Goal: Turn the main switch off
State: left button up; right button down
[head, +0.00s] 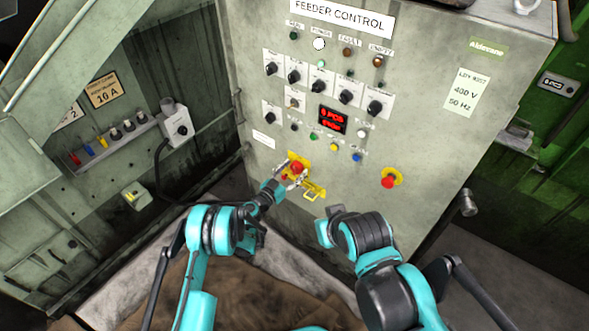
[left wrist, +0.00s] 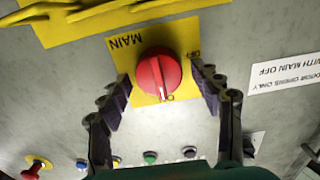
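The main switch is a red rotary knob on a yellow plate; in the left wrist view the knob (left wrist: 158,75) sits between my left gripper's fingers, and the plate (left wrist: 128,43) reads MAIN, upside down. It also shows in the head view as a red knob (head: 297,168) low on the feeder control panel. My left gripper (left wrist: 163,92) is open, with one finger on each side of the knob; a gap shows on both sides. A white line on the knob points toward the lower edge of the plate. My right arm reaches up to the lower panel, but its fingertips are hard to make out.
A red emergency button (head: 388,181) on a yellow ring is to the right. Buttons, knobs and a red display (head: 332,121) fill the panel above. A grey socket box (head: 178,128) with a cable is at left.

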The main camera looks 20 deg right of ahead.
pick_arm(q)
jog(key=c, duration=0.9)
jog(key=shift+n, duration=0.3)
jog(key=n, duration=0.4)
jog(key=shift+w+a+n, duration=0.1)
jog(key=shift+n, duration=0.2)
jog(key=n, duration=0.5)
jog(key=shift+w+f+n, duration=0.1)
jog(key=shift+n, duration=0.2)
jog(key=n, duration=0.3)
jog(key=shift+f, duration=0.1)
jog(key=shift+a+n, duration=0.1)
jog(key=shift+n, duration=2)
jog(key=shift+f, duration=0.1)
jog(key=o, duration=1.2)
jog(key=shift+c, duration=0.2)
